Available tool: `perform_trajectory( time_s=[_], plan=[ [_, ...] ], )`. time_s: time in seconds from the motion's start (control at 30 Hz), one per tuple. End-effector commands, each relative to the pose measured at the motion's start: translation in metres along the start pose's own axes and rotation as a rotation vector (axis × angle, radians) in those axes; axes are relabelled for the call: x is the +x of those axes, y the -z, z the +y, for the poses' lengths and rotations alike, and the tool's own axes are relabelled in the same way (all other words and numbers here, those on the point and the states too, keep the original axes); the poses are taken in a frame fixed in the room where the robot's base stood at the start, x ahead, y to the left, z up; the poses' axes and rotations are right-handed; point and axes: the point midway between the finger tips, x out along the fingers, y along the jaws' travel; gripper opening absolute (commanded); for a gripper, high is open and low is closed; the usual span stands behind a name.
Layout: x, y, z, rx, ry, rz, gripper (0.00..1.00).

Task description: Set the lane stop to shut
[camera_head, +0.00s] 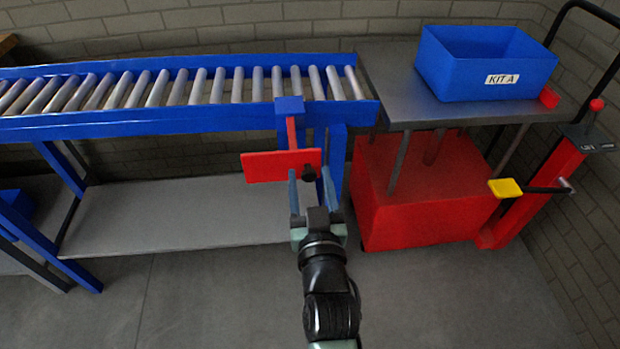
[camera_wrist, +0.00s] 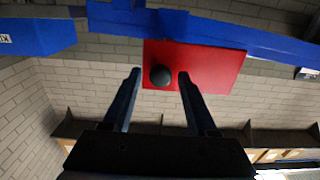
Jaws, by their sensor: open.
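The lane stop is a red plate (camera_head: 268,167) on a red arm (camera_head: 291,132) that hangs from a blue bracket (camera_head: 289,105) on the conveyor's front rail. The plate hangs below the roller level. A black knob (camera_head: 309,172) sits at the plate's right end. In the wrist view the red plate (camera_wrist: 215,68) and the round knob (camera_wrist: 160,75) show ahead. My gripper (camera_head: 308,174) is open, with its fingers pointing at the plate. In the wrist view, the knob lies between my fingertips (camera_wrist: 160,76), with gaps on both sides. I cannot tell the remaining depth.
The blue roller conveyor (camera_head: 150,122) runs left, above a grey shelf (camera_head: 170,215). To the right are a grey table (camera_head: 400,85) with a blue KIT A bin (camera_head: 485,65), a red box (camera_head: 425,200) and a red post with a yellow-ended lever (camera_head: 506,188). The floor in front is clear.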

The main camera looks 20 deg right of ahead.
Motion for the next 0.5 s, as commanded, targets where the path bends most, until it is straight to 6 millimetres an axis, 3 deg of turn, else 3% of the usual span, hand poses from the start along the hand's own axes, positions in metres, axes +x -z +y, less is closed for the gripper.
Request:
perform_trajectory(
  time_s=[0.27,0.5],
  plan=[
    [0.0009,0.0003,-0.0001,0.0,0.0,0.001,0.57],
    [0.0007,0.0003,-0.0002,0.0,0.0,0.001,0.14]
  ],
)
